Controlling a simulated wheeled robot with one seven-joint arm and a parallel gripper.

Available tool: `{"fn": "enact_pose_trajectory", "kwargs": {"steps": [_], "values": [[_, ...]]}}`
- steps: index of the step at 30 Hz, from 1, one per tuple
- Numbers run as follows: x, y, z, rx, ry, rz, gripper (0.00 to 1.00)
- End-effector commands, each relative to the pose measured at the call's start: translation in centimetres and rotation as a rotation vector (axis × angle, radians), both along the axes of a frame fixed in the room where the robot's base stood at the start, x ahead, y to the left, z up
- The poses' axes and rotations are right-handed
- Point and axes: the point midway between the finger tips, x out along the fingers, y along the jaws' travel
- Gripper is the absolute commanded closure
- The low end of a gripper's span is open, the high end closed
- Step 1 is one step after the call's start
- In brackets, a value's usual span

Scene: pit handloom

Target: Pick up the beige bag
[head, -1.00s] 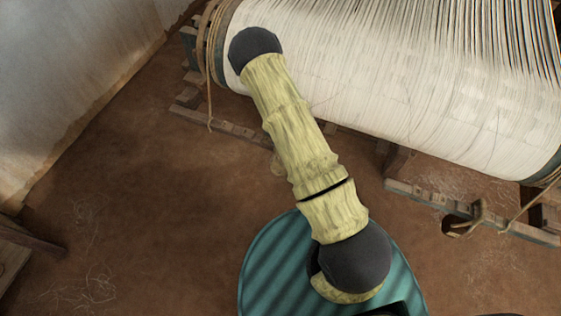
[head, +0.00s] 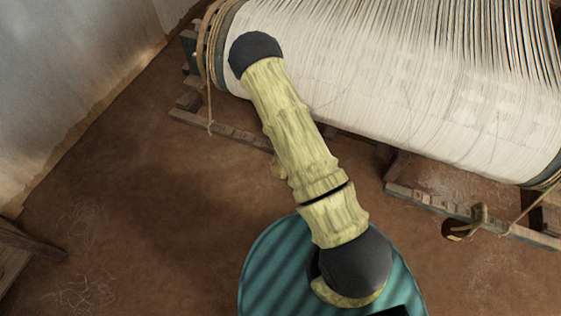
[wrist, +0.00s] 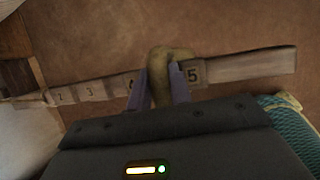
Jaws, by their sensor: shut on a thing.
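The beige bag (wrist: 168,57) shows in the wrist view as a small, dull tan-brown lump between my gripper's two fingers. My gripper (wrist: 160,82) is shut on it, with one finger on each side. The bag's top bulges past the fingertips; its lower part is hidden by the fingers and the gripper body. In the head view my arm hides the gripper. A small tan patch (head: 278,169) shows beside the arm there, too little to tell what it is.
A wooden bar with numbered marks (wrist: 237,66) runs across the wrist view behind the bag. The loom's white warp roll (head: 400,90) and wooden frame (head: 430,202) fill the upper right of the head view. Brown floor (head: 140,200) is open at left, near a wall (head: 70,80).

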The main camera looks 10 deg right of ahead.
Motion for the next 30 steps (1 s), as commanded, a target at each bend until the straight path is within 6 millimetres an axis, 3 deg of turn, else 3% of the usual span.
{"fn": "enact_pose_trajectory", "kwargs": {"steps": [8,21,30], "values": [[0.1,0.1,0.6,0.001,-0.003,0.001,1.0],[0.1,0.1,3.6,0.001,-0.004,0.002,1.0],[-2.5,0.6,3.5,0.0,0.0,0.002,1.0]]}}
